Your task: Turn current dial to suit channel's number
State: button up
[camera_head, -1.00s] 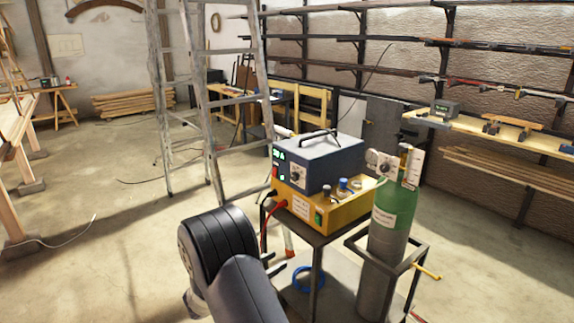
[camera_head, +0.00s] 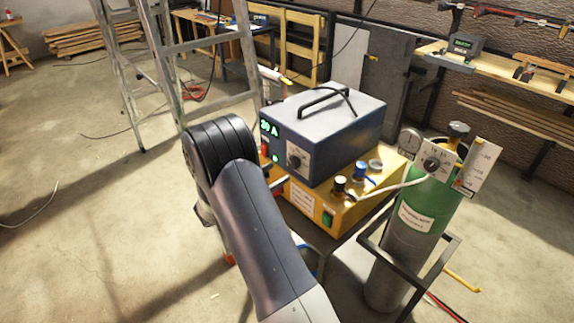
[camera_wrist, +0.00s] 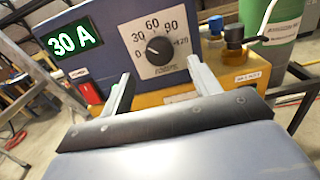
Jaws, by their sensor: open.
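The current dial (camera_wrist: 158,47) is a black round knob on a white plate marked 0, 30, 60, 90 and 120, on the front of a dark blue welding machine (camera_head: 325,125). In the head view the dial (camera_head: 297,158) shows just right of my arm. The green display (camera_wrist: 74,38) left of it reads 30 A.
The machine stands on a yellow box (camera_head: 325,205) with several knobs and a green switch. A green-topped gas cylinder (camera_head: 425,200) with gauges stands right of it in a metal frame. A ladder (camera_head: 190,60) stands behind at left. The floor at left is mostly clear.

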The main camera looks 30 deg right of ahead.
aim_at(291, 164)
jog(key=d, duration=0.3)
jog(key=d+p, duration=0.1)
jog(key=d, duration=0.1)
jog(key=shift+w+d, duration=0.25)
jog(key=shift+w, duration=0.15)
jog(key=shift+c, duration=0.5)
jog(key=c, duration=0.9)
